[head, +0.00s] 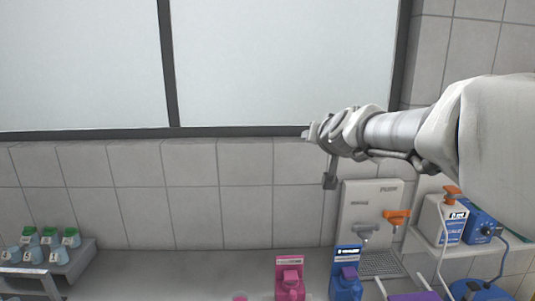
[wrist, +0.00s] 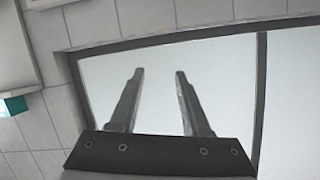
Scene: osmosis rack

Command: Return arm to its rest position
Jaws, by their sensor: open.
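My arm reaches in from the right side of the head view, held well above the counter. My gripper (head: 308,133) points left, in front of the lower edge of the window frame. In the wrist view my gripper (wrist: 158,75) shows two dark fingers spread apart with nothing between them. Behind the fingers is the pale window pane (wrist: 225,70) with its dark frame. The gripper touches nothing that I can see.
A grey counter (head: 150,272) runs below. A white orange-capped container (head: 445,220) stands right.

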